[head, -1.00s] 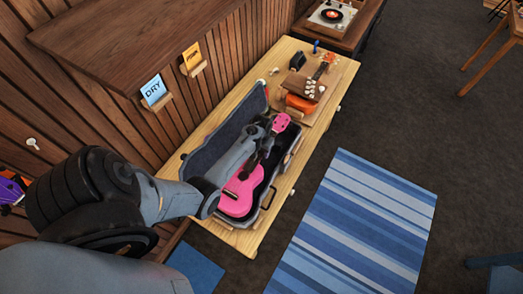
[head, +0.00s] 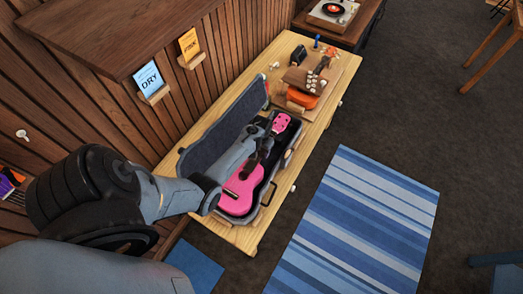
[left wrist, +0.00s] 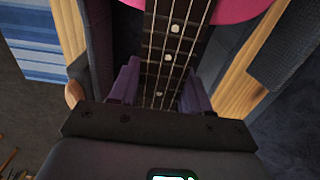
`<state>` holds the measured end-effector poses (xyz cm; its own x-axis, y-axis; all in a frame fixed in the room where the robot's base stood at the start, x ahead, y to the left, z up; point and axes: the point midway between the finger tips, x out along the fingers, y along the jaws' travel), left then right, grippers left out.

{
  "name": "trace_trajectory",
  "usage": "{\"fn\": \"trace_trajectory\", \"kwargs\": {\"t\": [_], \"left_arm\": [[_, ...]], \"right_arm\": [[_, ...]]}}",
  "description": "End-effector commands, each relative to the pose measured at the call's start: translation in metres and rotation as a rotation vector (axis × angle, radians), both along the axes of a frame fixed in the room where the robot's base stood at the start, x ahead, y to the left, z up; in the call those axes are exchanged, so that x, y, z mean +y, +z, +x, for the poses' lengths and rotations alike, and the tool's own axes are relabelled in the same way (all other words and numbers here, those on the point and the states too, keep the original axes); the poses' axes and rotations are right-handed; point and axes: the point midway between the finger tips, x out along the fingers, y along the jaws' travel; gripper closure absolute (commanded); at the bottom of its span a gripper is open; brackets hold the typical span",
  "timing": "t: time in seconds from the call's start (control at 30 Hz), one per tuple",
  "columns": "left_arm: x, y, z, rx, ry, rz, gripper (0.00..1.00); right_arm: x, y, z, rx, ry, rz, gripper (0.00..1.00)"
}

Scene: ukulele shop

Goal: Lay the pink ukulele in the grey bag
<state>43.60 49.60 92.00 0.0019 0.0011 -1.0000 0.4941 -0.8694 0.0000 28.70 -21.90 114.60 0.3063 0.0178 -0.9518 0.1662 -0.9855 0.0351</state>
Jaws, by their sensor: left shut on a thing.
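The pink ukulele (head: 241,189) is at the open grey bag (head: 199,150), its body within the outline of the bag's dark tray and its head toward the far end. The bag lies on the wooden bench with its lid raised on the wall side. My left gripper (head: 263,150) is shut around the ukulele's neck. In the left wrist view the dark fretboard (left wrist: 168,55) runs between the two fingers (left wrist: 160,92), with the pink body at the top. Whether the ukulele touches the bag's floor I cannot tell. My right gripper is not in view.
An orange instrument (head: 302,97) and small tools sit on a board at the bench's far end. Blue (head: 148,78) and yellow (head: 189,44) cards stand on the wall at left. A striped rug (head: 365,225) lies on the open floor at right.

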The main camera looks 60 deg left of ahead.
Motion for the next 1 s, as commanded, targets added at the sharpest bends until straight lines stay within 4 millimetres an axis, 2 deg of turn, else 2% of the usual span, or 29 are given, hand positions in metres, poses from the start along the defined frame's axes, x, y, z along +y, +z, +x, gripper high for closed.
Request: {"fn": "trace_trajectory", "kwargs": {"t": [0.57, 1.0], "left_arm": [[0.000, -0.002, 0.000, -0.001, 0.000, 0.000, 1.00], [0.001, -0.021, 0.001, -0.001, 0.000, 0.000, 1.00]], "right_arm": [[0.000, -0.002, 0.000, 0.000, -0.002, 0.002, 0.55], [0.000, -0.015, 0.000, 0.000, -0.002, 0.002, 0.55]]}}
